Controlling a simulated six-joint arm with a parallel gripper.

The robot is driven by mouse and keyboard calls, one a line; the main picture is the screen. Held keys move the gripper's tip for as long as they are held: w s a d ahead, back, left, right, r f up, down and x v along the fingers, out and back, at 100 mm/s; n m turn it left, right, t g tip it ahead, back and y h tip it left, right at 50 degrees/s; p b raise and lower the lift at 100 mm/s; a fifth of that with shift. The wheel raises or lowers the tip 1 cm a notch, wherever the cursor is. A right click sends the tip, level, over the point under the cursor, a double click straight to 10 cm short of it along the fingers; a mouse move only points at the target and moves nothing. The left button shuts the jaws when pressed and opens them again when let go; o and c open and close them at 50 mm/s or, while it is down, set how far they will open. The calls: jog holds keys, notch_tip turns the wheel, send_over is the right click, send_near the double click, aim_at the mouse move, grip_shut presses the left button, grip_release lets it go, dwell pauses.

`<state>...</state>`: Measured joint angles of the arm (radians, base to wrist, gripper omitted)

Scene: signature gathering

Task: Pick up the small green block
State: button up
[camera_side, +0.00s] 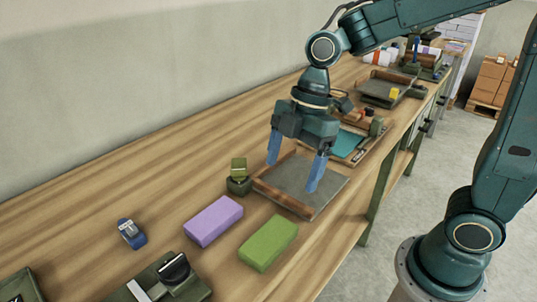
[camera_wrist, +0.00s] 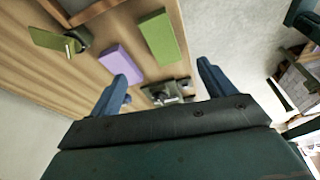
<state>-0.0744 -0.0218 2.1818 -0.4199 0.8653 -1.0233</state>
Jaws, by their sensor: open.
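A green block (camera_side: 268,243) lies flat on the wooden bench near its front edge; it also shows at the top of the wrist view (camera_wrist: 158,37). A smaller olive-green piece (camera_side: 238,168) sits on a dark green holder (camera_side: 239,187) farther back, and shows at the upper left of the wrist view (camera_wrist: 48,40). My gripper (camera_side: 296,160) is open and empty, its two blue fingers pointing down over a grey wood-edged tray (camera_side: 300,177). It is to the right of both green items in the side view, apart from them. In the wrist view the fingers (camera_wrist: 162,73) are wide apart.
A purple block (camera_side: 213,221) lies left of the green block, with a gap between them. A blue stamp-like item (camera_side: 132,233) and a dark device (camera_side: 165,280) stand at the left. More trays and tools fill the bench's far end. Bare wood lies along the wall side.

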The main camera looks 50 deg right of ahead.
jog(key=shift+w+a+f+n+g, duration=0.4)
jog(key=shift+w+a+f+n, duration=0.25)
jog(key=shift+n, duration=0.35)
jog(key=shift+s+f, duration=0.1)
jog(key=shift+f, duration=0.1)
send_over(270, 237)
jog(key=d, duration=0.2)
jog(key=shift+w+f, duration=0.2)
jog(key=shift+f, duration=3.8)
jog(key=shift+x, duration=2.65)
jog(key=shift+s, duration=0.1)
jog(key=shift+r, duration=0.1)
